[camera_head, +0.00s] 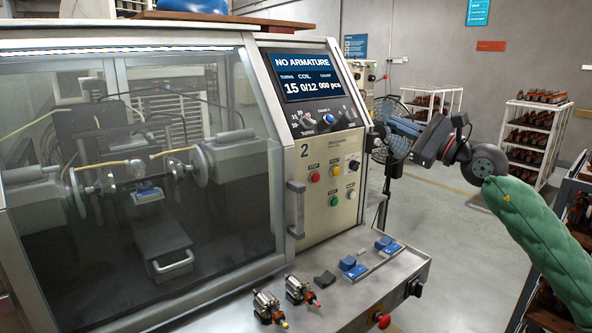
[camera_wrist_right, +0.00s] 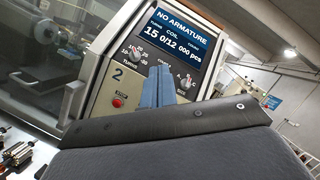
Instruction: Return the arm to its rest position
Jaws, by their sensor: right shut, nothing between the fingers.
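My right gripper (camera_head: 392,122) is in front of the right side of the winding machine (camera_head: 300,165), in free air beside its control panel. Its blue fingers (camera_wrist_right: 157,85) are closed together and hold nothing. My right arm, in a green sleeve, comes in from the right edge. The machine's screen (camera_head: 303,76) reads "NO ARMATURE". Two armatures (camera_head: 268,305) (camera_head: 299,289) lie on the front ledge, apart from the gripper. My left gripper is not in view.
The glass door (camera_head: 140,150) of the machine is shut, with a handle (camera_head: 295,210) at its right. A fan (camera_head: 391,130) stands behind the gripper. Racks (camera_head: 530,135) stand farther back; floor between is clear.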

